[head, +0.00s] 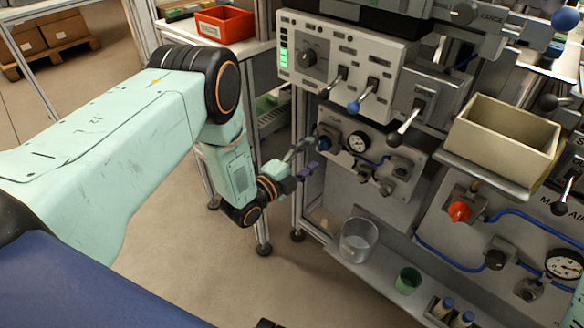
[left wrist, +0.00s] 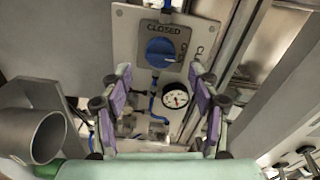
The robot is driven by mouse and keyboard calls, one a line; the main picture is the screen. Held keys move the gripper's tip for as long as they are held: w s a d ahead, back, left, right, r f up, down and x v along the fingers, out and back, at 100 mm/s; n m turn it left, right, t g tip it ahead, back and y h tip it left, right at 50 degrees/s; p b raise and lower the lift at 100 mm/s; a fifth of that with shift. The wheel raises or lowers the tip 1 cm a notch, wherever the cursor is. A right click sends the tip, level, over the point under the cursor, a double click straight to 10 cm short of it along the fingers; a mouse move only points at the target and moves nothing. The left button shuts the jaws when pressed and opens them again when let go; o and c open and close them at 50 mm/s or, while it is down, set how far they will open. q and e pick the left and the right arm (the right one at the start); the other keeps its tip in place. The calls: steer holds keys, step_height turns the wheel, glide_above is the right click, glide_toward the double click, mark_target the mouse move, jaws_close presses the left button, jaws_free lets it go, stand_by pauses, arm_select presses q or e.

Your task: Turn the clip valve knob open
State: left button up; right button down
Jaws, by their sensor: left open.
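The clip valve knob is a round blue knob (left wrist: 160,50) on a grey plate, with the word CLOSED above it in the left wrist view. A short pale mark shows at its lower right. The knob also shows in the head view (head: 324,143), on the panel marked CLIP. My left gripper (head: 307,158) is just left of this panel, open and empty, apart from the knob. In the left wrist view its purple-padded fingers (left wrist: 161,80) stand wide on either side, with the knob ahead between and beyond the tips. My right gripper is not in view.
A pressure gauge (head: 358,142) and blue tubing sit right of the knob. Levers (head: 354,107) jut from the control box (head: 340,55) above. A clear beaker (head: 358,240) and green cup (head: 408,280) stand on the shelf below. A red-knobbed valve (head: 459,211) is farther right.

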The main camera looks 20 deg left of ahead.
arm_select(q)
steer(key=v, duration=0.7)
steer(key=shift+s, duration=0.35)
steer(key=shift+a, duration=0.1)
steer(key=s+f+n+g+y, duration=0.4)
steer(key=s+f+n+g, duration=0.4)
steer(key=s+f+n, duration=0.45)
steer(key=s+n+g+y, duration=0.2)
steer(key=s+n+g, duration=0.6)
steer(key=s, duration=1.5)
steer(key=shift+s+r+g, duration=0.25)
steer(key=shift+s+g, duration=0.05)
steer(key=shift+g, duration=0.2)
